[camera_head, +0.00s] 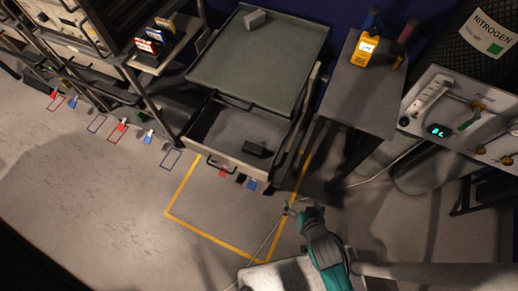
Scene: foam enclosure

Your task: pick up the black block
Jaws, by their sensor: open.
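A small black block (256,149) lies in the open drawer (224,126) of a grey cart, near the drawer's front right corner. My gripper (303,207) is at the lower middle right, at the end of my teal and dark arm. It is open and appears empty. In the picture it is below and to the right of the block, clearly apart from it, outside the drawer. The fingertips are small and dim.
The cart's green-grey top (268,70) bears a grey block (254,18). A side table (362,95) with a yellow meter (366,47) stands to the right, near a nitrogen cylinder (490,38). A yellow floor outline (205,233) lies before the drawer. A cable crosses the floor.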

